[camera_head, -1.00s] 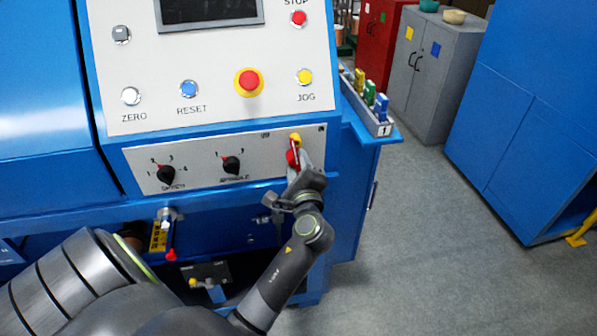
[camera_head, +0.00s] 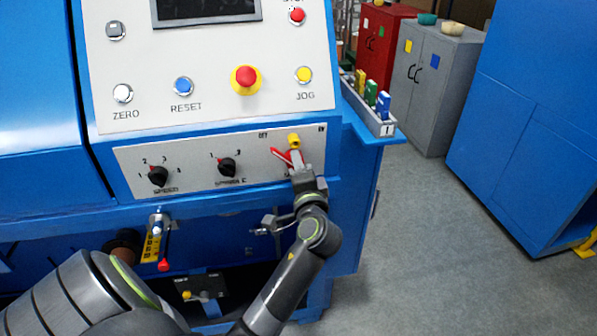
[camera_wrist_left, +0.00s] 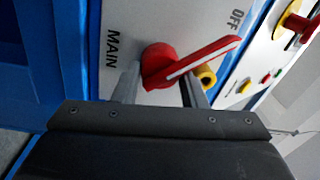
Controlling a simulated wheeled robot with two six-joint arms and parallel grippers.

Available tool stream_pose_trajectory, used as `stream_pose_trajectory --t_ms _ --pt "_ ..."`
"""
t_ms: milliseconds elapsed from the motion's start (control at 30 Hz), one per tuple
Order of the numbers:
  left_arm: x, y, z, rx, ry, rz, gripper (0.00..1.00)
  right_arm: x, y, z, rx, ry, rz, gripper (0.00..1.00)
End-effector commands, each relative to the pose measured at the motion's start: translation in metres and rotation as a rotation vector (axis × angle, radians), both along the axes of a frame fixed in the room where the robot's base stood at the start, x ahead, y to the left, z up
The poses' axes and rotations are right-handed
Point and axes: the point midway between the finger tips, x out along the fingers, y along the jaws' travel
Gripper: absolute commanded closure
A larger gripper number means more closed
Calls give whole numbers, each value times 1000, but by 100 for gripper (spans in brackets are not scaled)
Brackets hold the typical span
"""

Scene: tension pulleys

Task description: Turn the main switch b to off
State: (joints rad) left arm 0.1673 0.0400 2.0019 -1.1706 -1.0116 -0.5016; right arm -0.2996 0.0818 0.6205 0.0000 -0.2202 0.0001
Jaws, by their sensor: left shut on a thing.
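The main switch has a red handle (camera_head: 281,154) at the right end of the lower grey panel, between the OFF label (camera_head: 263,134) and the ON label (camera_head: 321,128). The handle points up and left, toward OFF. A yellow part (camera_head: 294,139) sits just above it. My left gripper (camera_head: 298,166) is shut on the switch and partly hides it. In the left wrist view the gripper fingers (camera_wrist_left: 162,88) flank the red hub, and the red handle (camera_wrist_left: 205,56) slants toward the OFF label (camera_wrist_left: 237,18). My right gripper is not in view.
The speed knob (camera_head: 158,175) and spindle knob (camera_head: 227,167) are left of the switch. A red-on-yellow emergency button (camera_head: 245,78) and the jog button (camera_head: 304,75) are above. A tray of small coloured items (camera_head: 388,128) is at the right. The floor right is clear.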

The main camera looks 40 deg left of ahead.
Motion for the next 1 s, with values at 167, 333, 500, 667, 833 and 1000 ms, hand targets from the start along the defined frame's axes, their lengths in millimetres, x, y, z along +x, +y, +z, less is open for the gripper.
stream_pose_trajectory --t_ms 167,333,500,667,833,1000 --pt "-1 1 0 -20 -27 5 100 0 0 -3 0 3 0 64" --pt "-2 1 -1 -27 -31 5 100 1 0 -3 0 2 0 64" --pt "-2 1 -1 -28 -30 7 100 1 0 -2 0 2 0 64" --pt "-2 2 -2 -28 -28 7 54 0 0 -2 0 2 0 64" --pt "-2 1 -1 -26 -28 7 40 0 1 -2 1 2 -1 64" --pt "-2 1 0 -23 -28 6 40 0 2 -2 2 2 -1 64"
